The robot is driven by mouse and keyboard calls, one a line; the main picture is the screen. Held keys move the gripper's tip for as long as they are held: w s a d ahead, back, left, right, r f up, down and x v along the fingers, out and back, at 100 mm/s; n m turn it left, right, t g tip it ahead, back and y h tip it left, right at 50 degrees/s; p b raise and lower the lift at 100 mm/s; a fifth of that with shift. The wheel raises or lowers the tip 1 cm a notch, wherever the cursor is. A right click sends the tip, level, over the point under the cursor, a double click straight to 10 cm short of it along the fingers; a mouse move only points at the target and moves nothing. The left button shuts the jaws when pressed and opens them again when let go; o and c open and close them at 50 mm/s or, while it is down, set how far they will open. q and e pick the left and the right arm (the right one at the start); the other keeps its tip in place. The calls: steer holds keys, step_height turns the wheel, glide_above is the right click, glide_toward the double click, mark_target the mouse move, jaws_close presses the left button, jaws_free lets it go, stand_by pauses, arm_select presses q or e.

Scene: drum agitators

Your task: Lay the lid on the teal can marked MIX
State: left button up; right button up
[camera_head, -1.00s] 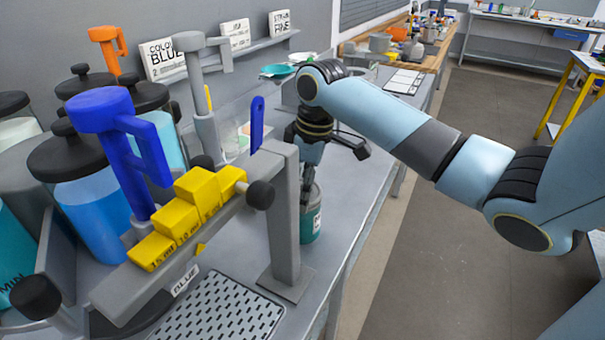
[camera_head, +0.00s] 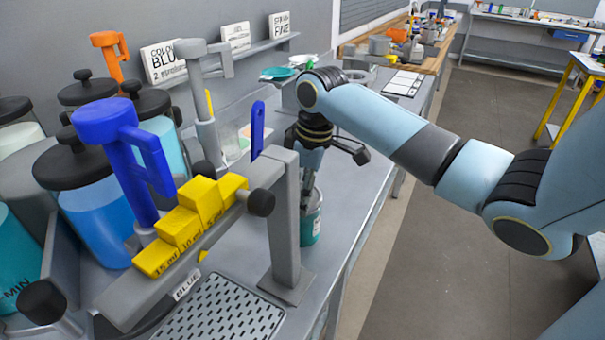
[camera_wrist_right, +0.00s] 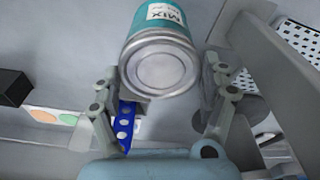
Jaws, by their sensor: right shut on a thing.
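The teal can marked MIX (camera_head: 309,231) stands on the grey bench just right of the grey stand's post, partly hidden by my right gripper. Its teal side and MIX label also show in the right wrist view (camera_wrist_right: 147,33). A round silver lid (camera_wrist_right: 160,68) with raised rings is at the end of the can facing my right wrist. My right gripper (camera_wrist_right: 163,78) has a finger on each side of this lid and is shut on it. In the head view my right gripper (camera_head: 310,187) points down over the can. Any gap between lid and can is unclear. My left gripper is out of view.
The grey stand (camera_head: 284,225) with yellow step blocks (camera_head: 185,226) is close to the left of the can. A perforated plate (camera_head: 226,312) lies in front. Lidded jars, including a blue one (camera_head: 97,215), crowd the left. The bench behind is fairly clear.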

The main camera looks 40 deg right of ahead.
stand_by(0.3)
steer(key=o, duration=0.8)
steer(key=shift+o, duration=0.2)
steer(key=shift+r, duration=0.1)
step_height(320, 180, up, 3)
steer(key=p, duration=0.3)
steer(key=shift+r+p, duration=0.35)
steer(key=shift+r, duration=1.6)
steer(key=shift+f, duration=0.1)
